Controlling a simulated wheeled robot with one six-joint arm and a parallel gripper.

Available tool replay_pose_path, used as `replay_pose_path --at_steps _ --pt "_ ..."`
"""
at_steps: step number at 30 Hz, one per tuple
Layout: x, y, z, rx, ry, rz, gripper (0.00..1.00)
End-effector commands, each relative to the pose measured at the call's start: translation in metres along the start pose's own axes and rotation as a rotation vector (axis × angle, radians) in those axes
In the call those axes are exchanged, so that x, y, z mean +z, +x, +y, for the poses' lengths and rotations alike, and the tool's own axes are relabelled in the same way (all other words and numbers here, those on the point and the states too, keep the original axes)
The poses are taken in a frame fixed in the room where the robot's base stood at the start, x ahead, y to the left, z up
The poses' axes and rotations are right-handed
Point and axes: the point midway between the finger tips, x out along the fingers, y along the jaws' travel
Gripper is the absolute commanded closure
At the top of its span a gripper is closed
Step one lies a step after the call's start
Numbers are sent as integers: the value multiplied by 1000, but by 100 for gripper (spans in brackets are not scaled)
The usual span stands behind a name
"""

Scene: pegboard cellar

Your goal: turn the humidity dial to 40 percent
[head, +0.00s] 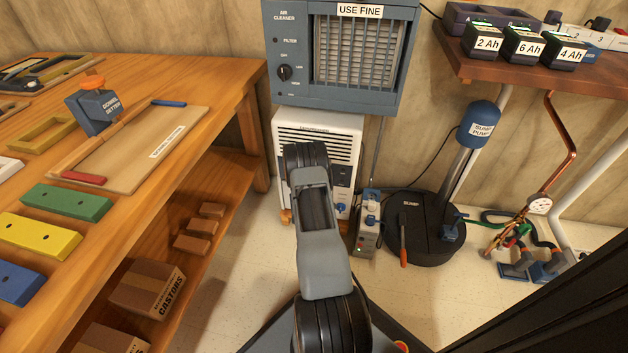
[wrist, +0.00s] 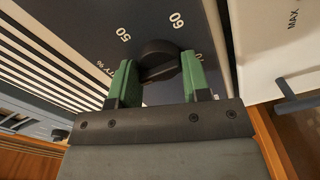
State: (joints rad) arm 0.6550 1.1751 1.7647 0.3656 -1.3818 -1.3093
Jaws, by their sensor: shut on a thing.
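The humidity dial (wrist: 160,54) is a dark round knob on a dark grey panel (wrist: 100,20) in the wrist view. Which mark the knob points to cannot be told. In the head view the white dehumidifier (head: 337,130) stands on the floor under the air cleaner. My arm covers part of its front, and the dial and my fingertips are hidden there.
The air cleaner (head: 290,50) hangs just above. A socket box (head: 367,235) and the black sump lid (head: 425,240) with a blue pump (head: 480,118) are at the right. A wooden bench (head: 225,85) stands at the left.

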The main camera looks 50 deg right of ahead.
Motion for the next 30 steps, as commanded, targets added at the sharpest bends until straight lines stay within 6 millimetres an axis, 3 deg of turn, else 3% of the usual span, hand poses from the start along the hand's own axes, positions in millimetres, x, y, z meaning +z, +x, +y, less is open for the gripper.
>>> replay_pose_path --at_steps 3,4,11,20,23,30 --pt "4 0 1 2 0 -10 80" --pt "4 0 1 2 0 -10 54" --pt "0 -1 0 0 1 -1 32" --pt "-2 -5 0 -2 0 2 32" --pt "-3 -16 0 -4 -1 3 32" --pt "-3 -64 1 -7 -2 4 32"
